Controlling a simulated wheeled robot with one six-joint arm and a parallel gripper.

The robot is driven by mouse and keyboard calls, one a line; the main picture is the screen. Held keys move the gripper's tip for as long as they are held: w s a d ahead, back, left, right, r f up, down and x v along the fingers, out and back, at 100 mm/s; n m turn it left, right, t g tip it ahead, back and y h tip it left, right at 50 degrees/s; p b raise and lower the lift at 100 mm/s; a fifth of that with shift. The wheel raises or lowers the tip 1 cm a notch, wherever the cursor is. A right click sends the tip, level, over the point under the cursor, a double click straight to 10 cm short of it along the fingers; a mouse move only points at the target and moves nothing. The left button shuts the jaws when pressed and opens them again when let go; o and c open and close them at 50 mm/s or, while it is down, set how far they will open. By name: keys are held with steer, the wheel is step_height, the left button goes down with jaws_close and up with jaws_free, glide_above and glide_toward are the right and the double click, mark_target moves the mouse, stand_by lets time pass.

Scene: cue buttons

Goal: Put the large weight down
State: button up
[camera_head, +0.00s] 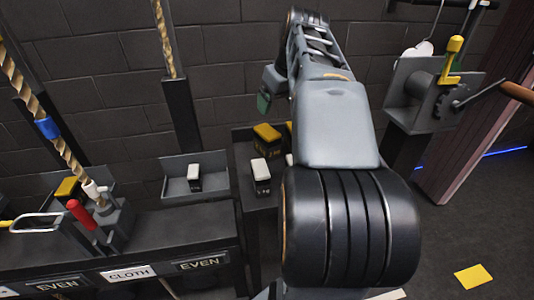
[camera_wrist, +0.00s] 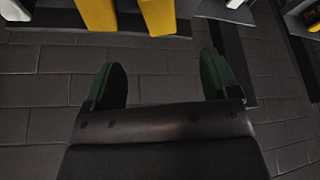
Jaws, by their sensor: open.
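My gripper (camera_wrist: 160,76) is open in the wrist view, with its two green fingertips apart and nothing between them. In the head view, the gripper (camera_head: 264,102) is partly hidden behind my arm, above the stand. A black weight with a yellow top (camera_head: 267,133) and one with a white top (camera_head: 261,170) sit on that stand. Another yellow top (camera_head: 289,127) is mostly hidden by my arm. A white-topped weight (camera_head: 194,177) rests in a grey tray on the left bench, and a yellow-topped one (camera_head: 67,187) sits farther left. Yellow tops (camera_wrist: 97,14) show at the wrist view's upper edge.
The left bench (camera_head: 180,225) carries labels reading EVEN and CLOTH, a red-handled lever (camera_head: 82,214) and a rope (camera_head: 62,140). A crank device with a yellow lever (camera_head: 452,55) stands at right. A yellow patch (camera_head: 473,278) lies on open floor.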

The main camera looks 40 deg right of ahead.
mark_target(267, 130)
steer(key=b+x, duration=0.4)
steer(key=x, duration=0.9)
steer(key=shift+w, duration=0.1)
steer(key=shift+r, duration=0.1)
jaws_close()
stand_by(0.4)
steer(key=shift+r, duration=0.2)
